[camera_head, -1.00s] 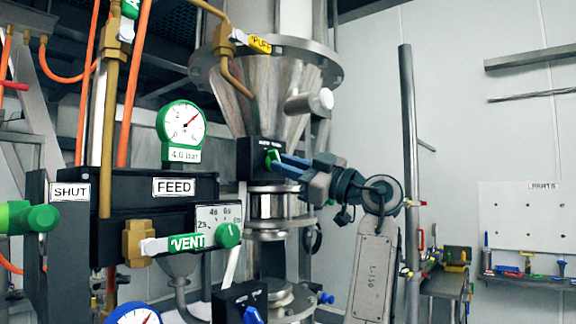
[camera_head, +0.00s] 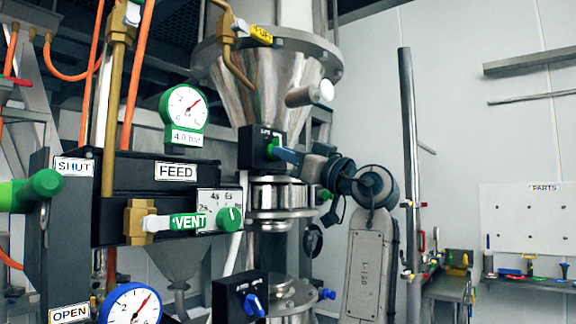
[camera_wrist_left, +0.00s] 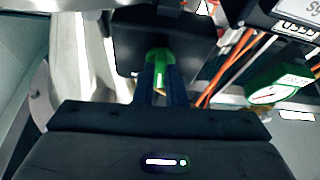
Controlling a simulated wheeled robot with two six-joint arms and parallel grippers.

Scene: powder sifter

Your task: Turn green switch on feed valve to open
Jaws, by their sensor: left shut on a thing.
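The green switch (camera_head: 273,147) sits on the front of a black box (camera_head: 250,150) below the steel cone. My left gripper (camera_head: 279,152) reaches it from the right, with its blue fingers shut on the switch. In the left wrist view, the green switch (camera_wrist_left: 160,58) stands between the two dark blue fingers (camera_wrist_left: 160,75) against the black box face (camera_wrist_left: 118,45). The fingers hide part of the switch. The small lettering on top of the box is too small to read. My right gripper is not in view.
A black panel labelled FEED (camera_head: 176,172) stands left, with a green-rimmed gauge (camera_head: 184,106) and a green VENT lever (camera_head: 187,222). A lower black box has a blue knob (camera_head: 252,304). A steel handle (camera_head: 312,92) juts out above my gripper. A grey post (camera_head: 409,170) stands right.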

